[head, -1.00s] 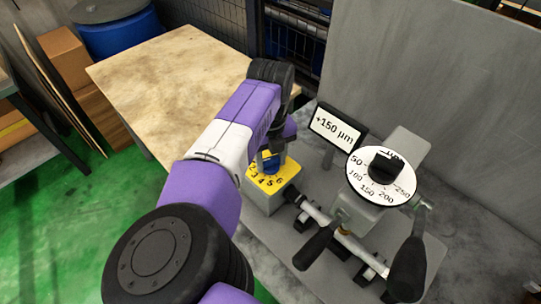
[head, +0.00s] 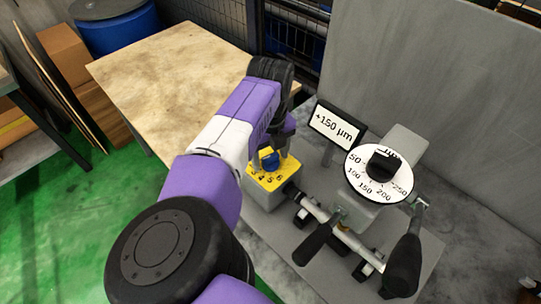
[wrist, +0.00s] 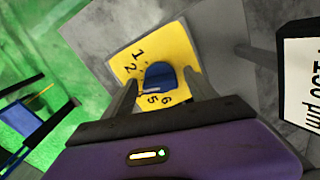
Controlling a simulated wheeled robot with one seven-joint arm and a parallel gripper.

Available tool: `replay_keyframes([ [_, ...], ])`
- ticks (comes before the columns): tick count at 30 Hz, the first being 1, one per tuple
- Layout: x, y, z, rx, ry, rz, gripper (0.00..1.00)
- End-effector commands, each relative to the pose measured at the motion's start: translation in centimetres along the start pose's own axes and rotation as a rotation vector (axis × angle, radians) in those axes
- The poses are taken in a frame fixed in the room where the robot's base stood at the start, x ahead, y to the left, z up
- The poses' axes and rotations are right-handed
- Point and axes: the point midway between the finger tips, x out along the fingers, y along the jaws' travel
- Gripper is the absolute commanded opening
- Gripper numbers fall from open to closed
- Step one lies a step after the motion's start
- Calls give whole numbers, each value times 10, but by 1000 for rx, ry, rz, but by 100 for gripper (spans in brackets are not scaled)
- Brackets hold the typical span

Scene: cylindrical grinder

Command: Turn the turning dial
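A blue knob (head: 270,161) stands on a yellow plate with printed numbers (head: 284,176), on top of a grey box. In the wrist view, the blue knob (wrist: 159,76) lies between the two fingers of my gripper (wrist: 162,80). The fingers are apart, with a visible gap on each side of the knob, so the gripper is open around or just above it. In the head view my wrist hides most of the gripper. A second dial, white with a black knob (head: 383,164) and numbers from 50 to 250, stands to the right.
A display reading +150 µm (head: 336,127) stands between the two dials. Black-handled levers (head: 405,262) and a metal shaft (head: 314,211) are in front. A grey panel (head: 440,80) rises behind. A wooden table (head: 165,85) is at the left.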

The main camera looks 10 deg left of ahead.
Motion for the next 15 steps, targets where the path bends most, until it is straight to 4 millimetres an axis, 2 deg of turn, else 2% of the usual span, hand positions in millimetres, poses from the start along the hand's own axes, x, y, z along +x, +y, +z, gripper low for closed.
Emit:
replay_keyframes([
  [8,0,0,-1,1,2,0,65],
  [11,-7,0,0,1,0,0,65],
  [15,-27,0,0,3,-2,0,65],
])
